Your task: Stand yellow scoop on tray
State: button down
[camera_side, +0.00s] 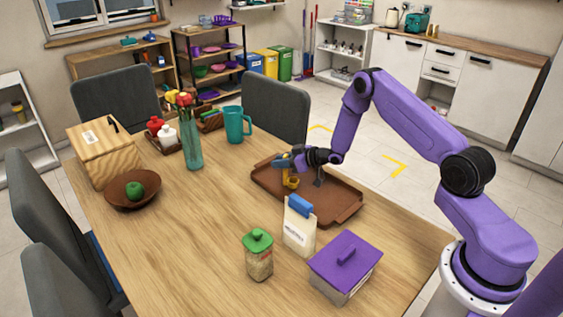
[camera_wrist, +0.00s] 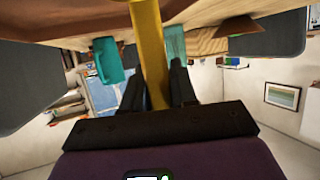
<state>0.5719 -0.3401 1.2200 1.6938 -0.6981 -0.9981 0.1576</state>
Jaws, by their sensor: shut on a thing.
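The yellow scoop (camera_side: 291,182) is in my gripper (camera_side: 284,162), over the left part of the brown tray (camera_side: 345,211) in the side view. In the wrist view its yellow shaft (camera_wrist: 150,45) runs between the two dark fingers of my gripper (camera_wrist: 157,72), which are shut on it. The scoop's lower end looks close to the tray floor, but I cannot tell whether it touches. The scoop looks roughly upright in the side view.
A flour bag (camera_side: 299,226), a green-lidded jar (camera_side: 258,257) and a purple-lidded box (camera_side: 345,266) stand in front of the tray. A teal pitcher (camera_side: 234,124) and a vase (camera_side: 193,145) stand left. The tray's right part looks mostly free.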

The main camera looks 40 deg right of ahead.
jog(key=shift+f, duration=0.1)
jog(key=c, duration=0.9)
grip_release()
